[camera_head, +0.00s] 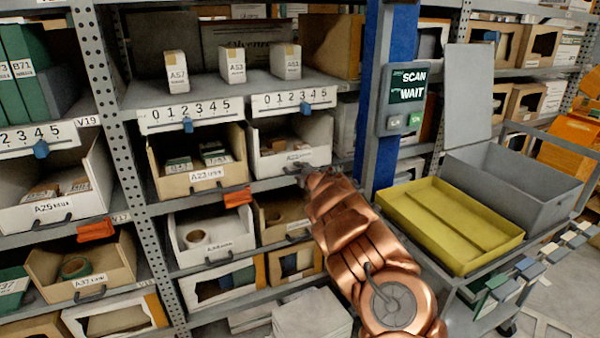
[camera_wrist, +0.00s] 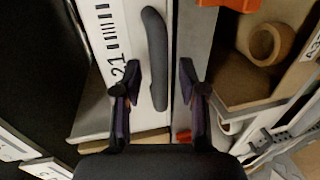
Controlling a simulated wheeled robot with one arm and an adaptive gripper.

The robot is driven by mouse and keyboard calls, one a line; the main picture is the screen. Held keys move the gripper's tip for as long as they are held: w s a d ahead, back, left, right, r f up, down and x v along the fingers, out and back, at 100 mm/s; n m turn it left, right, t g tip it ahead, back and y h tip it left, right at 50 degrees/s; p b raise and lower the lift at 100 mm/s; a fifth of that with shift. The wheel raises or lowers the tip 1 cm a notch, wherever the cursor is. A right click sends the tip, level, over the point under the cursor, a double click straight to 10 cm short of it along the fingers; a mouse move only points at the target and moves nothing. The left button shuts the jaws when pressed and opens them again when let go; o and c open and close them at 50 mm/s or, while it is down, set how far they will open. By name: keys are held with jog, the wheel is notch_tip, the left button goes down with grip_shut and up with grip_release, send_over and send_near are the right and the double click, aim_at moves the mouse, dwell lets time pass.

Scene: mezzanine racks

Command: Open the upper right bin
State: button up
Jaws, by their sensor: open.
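The upper right bin (camera_head: 268,166) is a white open-topped box on the middle shelf, right of a cardboard-coloured bin, with small items inside. Its white front (camera_wrist: 97,45) fills the left middle of the wrist view, with a label ending in 21. Its dark curved handle (camera_wrist: 155,55) lies between the two fingers of my gripper (camera_wrist: 160,85). The fingers are spread, one on each side of the handle, and a gap shows on both sides. In the head view my gripper (camera_head: 304,173) is at the bin's lower front edge, and my arm hides part of the area below.
A cardboard-coloured bin (camera_head: 184,184) stands to the left, and a white bin (camera_head: 180,240) stands below that one. A blue post (camera_head: 381,150) with a scan panel (camera_head: 405,97) is close right of my arm. A cart with a yellow tray (camera_head: 455,222) stands further right.

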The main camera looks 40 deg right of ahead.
grip_shut()
dwell(0.4)
dwell(0.4)
